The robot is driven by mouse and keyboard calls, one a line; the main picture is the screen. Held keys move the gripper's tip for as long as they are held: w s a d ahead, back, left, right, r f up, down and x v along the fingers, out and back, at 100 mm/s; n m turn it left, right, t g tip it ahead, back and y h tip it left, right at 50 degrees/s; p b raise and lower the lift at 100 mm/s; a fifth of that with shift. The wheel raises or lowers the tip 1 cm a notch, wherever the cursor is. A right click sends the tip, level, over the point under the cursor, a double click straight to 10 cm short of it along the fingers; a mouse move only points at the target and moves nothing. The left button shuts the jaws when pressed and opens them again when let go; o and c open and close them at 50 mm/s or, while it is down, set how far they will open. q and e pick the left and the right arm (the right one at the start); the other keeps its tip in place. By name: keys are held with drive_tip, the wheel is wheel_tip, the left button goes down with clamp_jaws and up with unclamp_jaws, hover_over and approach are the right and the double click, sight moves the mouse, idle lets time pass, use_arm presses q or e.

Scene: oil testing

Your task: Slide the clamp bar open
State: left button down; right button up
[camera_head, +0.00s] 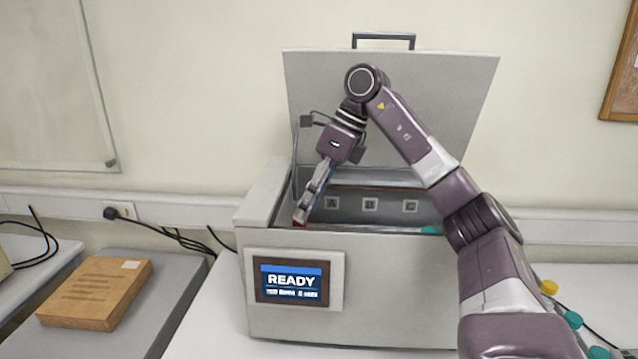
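A grey test machine (390,270) stands on the white bench with its lid (455,95) raised. Inside, the back wall carries labels A, B and C (370,205). My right gripper (301,218) reaches down into the left end of the chamber. Its fingertips are at a small red part (299,223) near the front left inner edge. The fingertips are small and partly overlap the red part, so I cannot tell whether they grip it. The clamp bar cannot be made out clearly; the front wall hides the chamber floor. My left gripper is not in view.
A screen (293,282) on the machine's front reads READY. Bottles with yellow and teal caps (572,319) stand at right, beside my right arm. Black cables hang along the wall.

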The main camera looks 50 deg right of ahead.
drive_tip(key=v, duration=0.6)
drive_tip(key=shift+r, duration=0.25)
drive_tip(key=shift+s, duration=0.1)
idle(0.6)
